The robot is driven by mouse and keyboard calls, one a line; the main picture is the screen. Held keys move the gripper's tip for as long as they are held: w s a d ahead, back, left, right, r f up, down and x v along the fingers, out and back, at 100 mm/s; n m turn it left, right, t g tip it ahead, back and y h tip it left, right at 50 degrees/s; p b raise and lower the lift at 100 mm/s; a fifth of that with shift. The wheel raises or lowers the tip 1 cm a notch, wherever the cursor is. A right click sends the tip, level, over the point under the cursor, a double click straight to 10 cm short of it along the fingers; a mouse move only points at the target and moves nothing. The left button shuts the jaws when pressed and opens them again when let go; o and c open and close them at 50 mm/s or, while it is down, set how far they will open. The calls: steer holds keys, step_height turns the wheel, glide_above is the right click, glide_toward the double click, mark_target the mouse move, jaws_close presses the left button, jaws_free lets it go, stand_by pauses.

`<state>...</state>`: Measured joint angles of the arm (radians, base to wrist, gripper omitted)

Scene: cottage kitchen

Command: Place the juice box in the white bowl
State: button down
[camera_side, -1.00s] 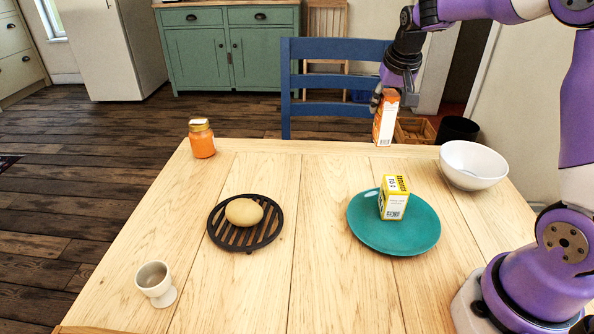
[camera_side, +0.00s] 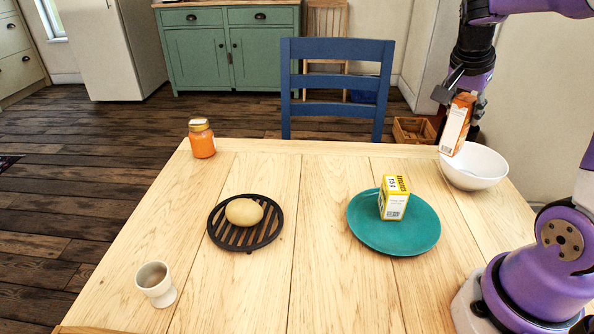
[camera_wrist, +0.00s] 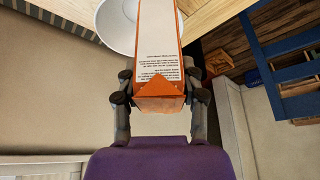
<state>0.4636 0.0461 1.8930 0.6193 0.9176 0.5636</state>
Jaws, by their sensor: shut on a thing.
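The juice box (camera_side: 456,124) is an orange and white carton. My gripper (camera_side: 461,97) is shut on its upper part and holds it slightly tilted, in front of or above the left side of the white bowl. The wrist view also shows the juice box (camera_wrist: 159,45) between both fingers of my gripper (camera_wrist: 159,88). The white bowl (camera_side: 476,172) stands at the back right of the table, and part of its rim is hidden behind the carton. In the wrist view the white bowl (camera_wrist: 115,25) lies beyond the carton, toward its left.
A teal plate (camera_side: 372,236) with a yellow box (camera_side: 394,197) stands left of the bowl. A black rack (camera_side: 226,236) with a round bread-coloured item (camera_side: 244,212), an orange jar (camera_side: 202,140) and a small cup (camera_side: 156,285) are farther left. A blue chair (camera_side: 335,49) stands behind the table.

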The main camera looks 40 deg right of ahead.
steer(key=shift+s+d+f, duration=0.6)
steer(key=shift+d+f, duration=0.65)
steer(key=shift+f, duration=0.25)
steer(key=shift+s+d+f, duration=0.55)
steer(key=shift+d+f, duration=0.65)
steer(key=shift+f, duration=0.3)
steer(key=shift+s+d+f, duration=0.6)
steer(key=shift+d+f, duration=0.65)
steer(key=shift+f, duration=0.25)
steer(key=shift+f, duration=0.15)
steer(key=shift+c, duration=2)
jaws_free()
